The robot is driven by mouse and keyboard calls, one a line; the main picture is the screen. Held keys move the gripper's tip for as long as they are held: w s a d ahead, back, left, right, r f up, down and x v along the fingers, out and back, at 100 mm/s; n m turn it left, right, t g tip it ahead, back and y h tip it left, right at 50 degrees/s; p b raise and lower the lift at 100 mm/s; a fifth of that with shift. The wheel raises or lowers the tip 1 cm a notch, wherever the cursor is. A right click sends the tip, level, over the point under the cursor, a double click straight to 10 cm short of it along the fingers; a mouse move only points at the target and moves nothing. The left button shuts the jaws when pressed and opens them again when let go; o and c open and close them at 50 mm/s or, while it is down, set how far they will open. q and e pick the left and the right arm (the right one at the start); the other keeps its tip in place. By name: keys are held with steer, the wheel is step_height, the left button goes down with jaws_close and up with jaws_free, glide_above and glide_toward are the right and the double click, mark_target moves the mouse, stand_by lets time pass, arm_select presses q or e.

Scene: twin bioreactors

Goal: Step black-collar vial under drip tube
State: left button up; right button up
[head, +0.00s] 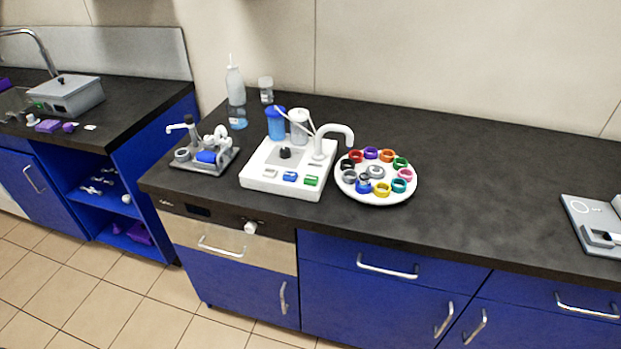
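A round white carousel (376,201) on the bench holds a ring of vials with coloured collars. The black-collar vial (347,164) is at its left edge, between the red-collar vial (355,156) and the grey-collar vial (349,177). The white drip tube (336,128) arches from the white bioreactor base (262,181) to the right. Its downturned end hangs over the carousel's upper left, near the red and black collars; I cannot tell which vial it is exactly above. Neither of my grippers is in view.
The base carries blue and clear vessels (275,124) and front buttons, including a green button (311,181). A tray of small apparatus (205,160) stands left. A white bottle (235,88) stands behind. The bench right of the carousel is clear up to a grey device (590,222).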

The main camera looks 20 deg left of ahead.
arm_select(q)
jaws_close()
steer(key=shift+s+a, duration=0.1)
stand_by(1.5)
